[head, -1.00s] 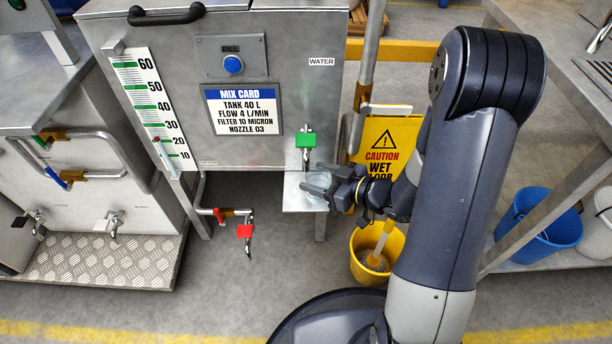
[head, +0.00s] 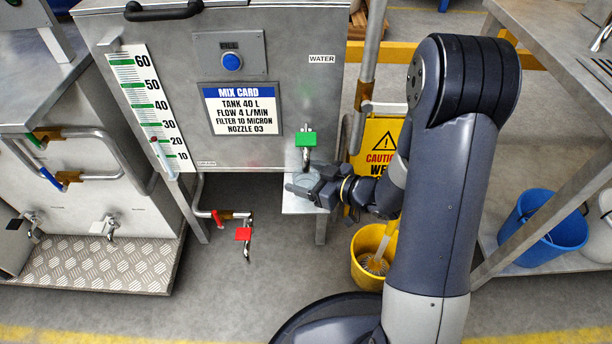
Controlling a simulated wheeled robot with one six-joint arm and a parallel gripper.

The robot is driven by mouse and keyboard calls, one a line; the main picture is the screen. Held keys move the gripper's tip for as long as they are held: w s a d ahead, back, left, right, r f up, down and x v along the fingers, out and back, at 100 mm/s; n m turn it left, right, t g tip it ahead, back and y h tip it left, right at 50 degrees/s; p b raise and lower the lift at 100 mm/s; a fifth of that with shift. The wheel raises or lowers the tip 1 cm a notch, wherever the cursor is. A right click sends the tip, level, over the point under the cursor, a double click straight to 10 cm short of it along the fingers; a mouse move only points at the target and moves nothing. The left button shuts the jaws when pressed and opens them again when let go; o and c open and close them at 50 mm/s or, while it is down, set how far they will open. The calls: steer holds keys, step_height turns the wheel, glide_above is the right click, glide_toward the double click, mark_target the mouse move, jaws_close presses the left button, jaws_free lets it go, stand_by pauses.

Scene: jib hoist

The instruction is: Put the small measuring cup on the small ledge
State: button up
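The small ledge (head: 294,207) is a flat metal plate at the lower front of the water tank, below the tap with the green handle (head: 305,140). My gripper (head: 300,186) reaches in from the right over this ledge, under the tap spout. A clear, pale shape, seemingly the small measuring cup (head: 304,178), shows at its fingers. The fingers look closed around it. The fingers hide much of the cup. I cannot tell whether its bottom touches the ledge.
The tank (head: 300,90) stands close behind my gripper. A red-handled tap (head: 243,234) hangs to the lower left. A yellow bucket (head: 366,272) and a yellow caution sign (head: 379,138) stand at the right. A blue bucket (head: 548,235) sits on the bench shelf. The floor in front is clear.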

steer(key=shift+o, duration=0.9)
steer(key=shift+r, duration=0.2)
steer(key=shift+s+d+r+p, duration=0.15)
steer(key=shift+s+d+p, duration=0.05)
steer(key=shift+d+p, duration=0.15)
steer(key=p+v, duration=0.3)
steer(key=v, duration=0.8)
steer(key=shift+p, duration=0.4)
